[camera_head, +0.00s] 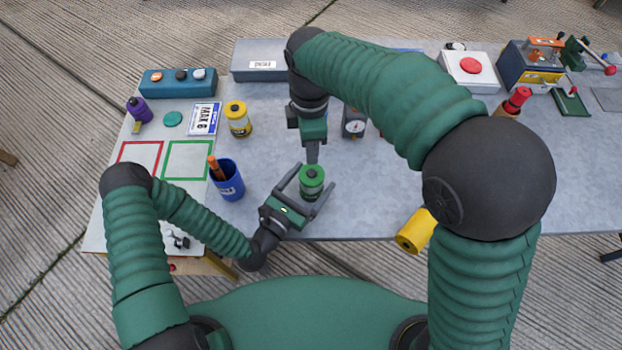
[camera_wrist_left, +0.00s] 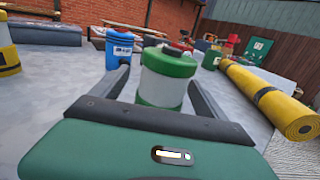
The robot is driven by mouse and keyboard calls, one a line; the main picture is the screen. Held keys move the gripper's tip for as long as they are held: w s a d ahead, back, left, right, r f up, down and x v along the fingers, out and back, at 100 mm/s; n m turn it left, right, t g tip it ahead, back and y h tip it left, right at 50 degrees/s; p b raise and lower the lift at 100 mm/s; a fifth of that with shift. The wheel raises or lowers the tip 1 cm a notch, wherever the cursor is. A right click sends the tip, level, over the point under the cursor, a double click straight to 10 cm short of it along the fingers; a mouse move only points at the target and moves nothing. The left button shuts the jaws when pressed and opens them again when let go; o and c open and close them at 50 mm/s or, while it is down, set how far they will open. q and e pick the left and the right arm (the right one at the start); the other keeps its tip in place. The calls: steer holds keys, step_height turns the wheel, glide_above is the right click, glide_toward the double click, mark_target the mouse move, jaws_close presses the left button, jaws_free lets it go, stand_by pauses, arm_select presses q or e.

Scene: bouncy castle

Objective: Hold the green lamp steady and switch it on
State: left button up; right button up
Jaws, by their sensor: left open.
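The green lamp (camera_head: 312,190), a small upright cylinder with green ends and a pale middle, stands on the grey table. In the left wrist view the lamp (camera_wrist_left: 160,91) stands between the two fingers. My left gripper (camera_head: 305,186) is open around it, with a finger on each side and gaps visible in the wrist view. My right gripper (camera_head: 312,152) points down just above and behind the lamp's top. Its fingers overlap in this view, so their opening cannot be told. Whether its tip touches the lamp is unclear.
A blue cup (camera_head: 228,184) with an orange-handled item stands left of the lamp. A yellow lamp-like cylinder (camera_head: 238,122) is behind it. A dial gauge (camera_head: 354,124) stands beyond my right gripper. A yellow roll (camera_head: 413,234) lies at the front edge.

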arm_select(q)
steer(key=shift+c, duration=1.1)
steer(key=shift+d, duration=0.2)
steer(key=c, duration=0.9)
jaws_close()
arm_select(e)
steer(key=shift+d, duration=0.15)
arm_select(q)
steer(key=shift+a, duration=0.1)
arm_select(e)
jaws_close()
